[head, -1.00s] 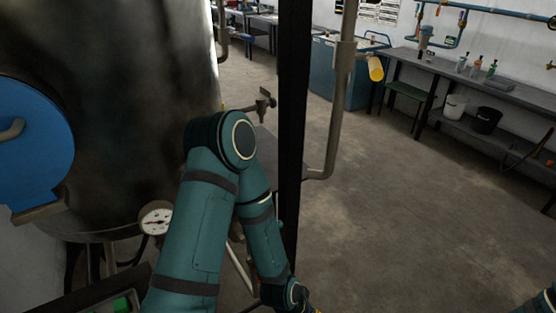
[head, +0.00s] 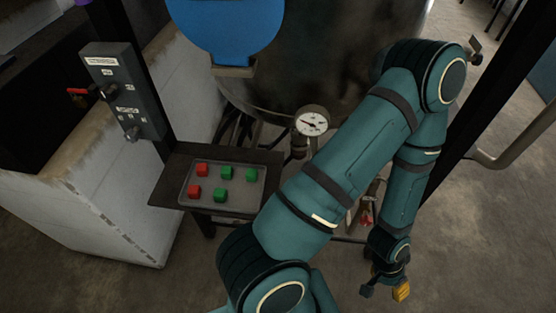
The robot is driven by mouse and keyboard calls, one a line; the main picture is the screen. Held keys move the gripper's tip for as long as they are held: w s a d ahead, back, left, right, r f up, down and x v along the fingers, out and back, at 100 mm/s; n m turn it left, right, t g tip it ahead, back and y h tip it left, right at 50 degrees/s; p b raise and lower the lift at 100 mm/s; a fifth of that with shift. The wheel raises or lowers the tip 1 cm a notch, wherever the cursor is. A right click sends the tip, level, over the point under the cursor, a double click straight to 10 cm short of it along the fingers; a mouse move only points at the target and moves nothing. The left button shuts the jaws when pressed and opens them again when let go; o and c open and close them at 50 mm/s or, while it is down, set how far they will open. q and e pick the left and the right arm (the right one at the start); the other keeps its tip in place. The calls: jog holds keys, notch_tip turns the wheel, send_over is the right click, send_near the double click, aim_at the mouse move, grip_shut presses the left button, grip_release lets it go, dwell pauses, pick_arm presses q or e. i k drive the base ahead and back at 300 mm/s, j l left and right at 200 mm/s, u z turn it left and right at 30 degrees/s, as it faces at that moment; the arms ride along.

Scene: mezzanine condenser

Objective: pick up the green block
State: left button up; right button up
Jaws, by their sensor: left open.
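The task does not say which one. My left gripper (head: 384,292) hangs low at the lower right, well to the right of the tray and apart from it. It is open, with a yellow tip on one side, and I see nothing held. My right gripper is not in view.
A grey control box (head: 123,92) stands behind left. A gauge (head: 311,122) and a large vessel (head: 335,60) are behind. Floor is clear at right.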

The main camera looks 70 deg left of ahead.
aim_at(251, 175)
jog(key=u, duration=0.5)
jog(key=l+u, duration=0.1)
jog(key=u, duration=0.85)
jog(key=k+u, duration=0.1)
jog(key=u, duration=0.9)
